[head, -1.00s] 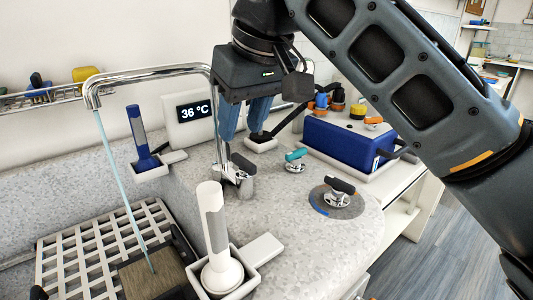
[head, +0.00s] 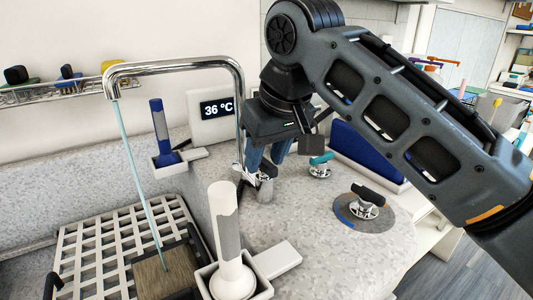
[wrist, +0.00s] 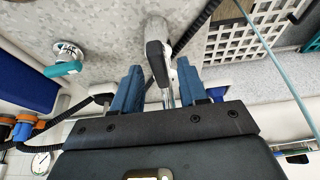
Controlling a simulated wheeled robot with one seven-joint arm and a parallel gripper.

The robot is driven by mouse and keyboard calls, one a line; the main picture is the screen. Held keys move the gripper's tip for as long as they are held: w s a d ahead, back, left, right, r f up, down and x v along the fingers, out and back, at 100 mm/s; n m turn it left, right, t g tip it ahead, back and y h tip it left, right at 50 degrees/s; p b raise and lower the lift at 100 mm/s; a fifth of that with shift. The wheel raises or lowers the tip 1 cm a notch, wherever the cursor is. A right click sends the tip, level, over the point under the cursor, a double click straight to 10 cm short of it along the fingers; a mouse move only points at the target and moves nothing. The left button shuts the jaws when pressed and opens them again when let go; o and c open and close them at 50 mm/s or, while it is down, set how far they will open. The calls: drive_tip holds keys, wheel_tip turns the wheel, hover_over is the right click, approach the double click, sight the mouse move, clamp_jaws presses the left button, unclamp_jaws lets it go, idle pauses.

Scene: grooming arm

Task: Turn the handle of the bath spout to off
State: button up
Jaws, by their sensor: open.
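The chrome bath spout (head: 180,64) arches over the slatted tub tray, and a thin stream of water (head: 138,180) falls from its mouth. Its dark handle (head: 268,171) sits on a chrome body low beside the spout's post. My gripper (head: 265,160) is open, pointing down at the handle, and its blue fingers partly hide it. In the wrist view the dark handle (wrist: 156,62) lies between the two blue fingertips of my gripper (wrist: 160,72), with a gap visible on either side. I cannot tell whether either finger touches it.
A teal-handled valve (head: 320,164) and a black-handled dial valve (head: 366,200) stand on the counter to the right. A white brush (head: 226,240) in a holder stands in front, a blue brush (head: 160,135) behind left. A display (head: 214,115) reads 36 °C.

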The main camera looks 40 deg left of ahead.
clamp_jaws()
idle(0.3)
